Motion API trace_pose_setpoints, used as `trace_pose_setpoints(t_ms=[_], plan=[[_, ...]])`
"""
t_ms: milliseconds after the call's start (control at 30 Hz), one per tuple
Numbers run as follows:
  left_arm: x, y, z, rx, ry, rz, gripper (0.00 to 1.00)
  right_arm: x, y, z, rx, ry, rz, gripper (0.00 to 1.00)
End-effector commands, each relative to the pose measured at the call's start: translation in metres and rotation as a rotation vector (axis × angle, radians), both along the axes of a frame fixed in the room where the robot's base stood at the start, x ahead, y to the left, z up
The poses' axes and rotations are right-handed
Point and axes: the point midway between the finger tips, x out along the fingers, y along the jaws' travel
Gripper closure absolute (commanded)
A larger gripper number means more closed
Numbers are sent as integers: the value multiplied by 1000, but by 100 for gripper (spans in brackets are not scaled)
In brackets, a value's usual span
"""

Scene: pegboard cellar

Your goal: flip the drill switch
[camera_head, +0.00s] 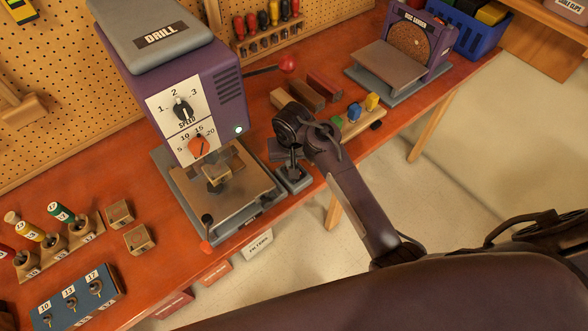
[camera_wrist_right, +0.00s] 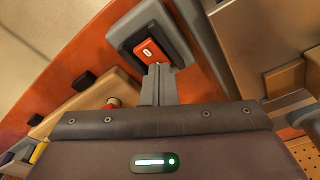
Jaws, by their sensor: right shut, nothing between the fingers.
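The purple and grey drill (camera_head: 170,75) stands on the bench, with a speed dial (camera_head: 182,108), an orange-red knob (camera_head: 198,147) and a small pale lit lamp (camera_head: 238,129) on its front. Its grey switch box (camera_head: 296,184) is beside the drill's base, partly hidden by my right gripper (camera_head: 292,168). In the right wrist view the switch (camera_wrist_right: 149,50) is an orange-red rocker with a white mark in a dark frame. My right gripper's closed, empty fingers (camera_wrist_right: 158,70) are at the rocker's near edge. I cannot tell whether they touch it. My left gripper is out of view.
A disc sander (camera_head: 410,55) and a blue bin (camera_head: 482,30) stand farther back. Left are labelled bits in a rack (camera_head: 58,243) and a blue block (camera_head: 75,300).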

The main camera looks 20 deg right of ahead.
Motion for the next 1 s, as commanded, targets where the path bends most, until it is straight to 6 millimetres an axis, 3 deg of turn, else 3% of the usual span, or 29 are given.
trace_pose_setpoints(t_ms=[333,1000], plan=[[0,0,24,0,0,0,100,-1,0,26,-1,3,1,100],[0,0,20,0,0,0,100,-1,0,69,0,3,0,100]])
